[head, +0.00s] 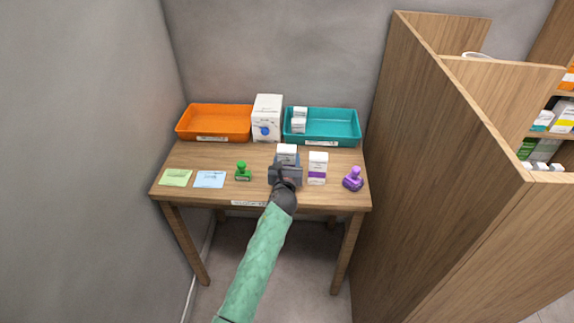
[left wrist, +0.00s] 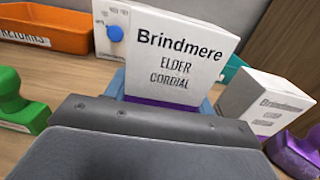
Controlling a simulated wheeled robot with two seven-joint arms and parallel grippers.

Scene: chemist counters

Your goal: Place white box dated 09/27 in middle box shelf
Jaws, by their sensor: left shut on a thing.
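My left gripper (head: 285,172) reaches over the small wooden table and is shut on a white box (head: 287,151). In the left wrist view this white box (left wrist: 180,52) reads "Brindmere Elder Cordial" and has a purple band low down, partly hidden by the gripper. No date is readable on it. A similar white box with a purple band (head: 317,168) stands just right of the gripper; it also shows in the left wrist view (left wrist: 262,105). A middle box shelf cannot be made out for certain. My right gripper is not in view.
On the table (head: 220,155) are an orange tray (head: 186,127), a white dispenser with a blue knob (head: 267,112), a teal tray (head: 345,133) holding small white boxes, green (head: 242,172) and purple (head: 353,180) stamps, and note cards (head: 209,179). A wooden partition (head: 430,150) and stocked shelves (head: 540,135) stand right.

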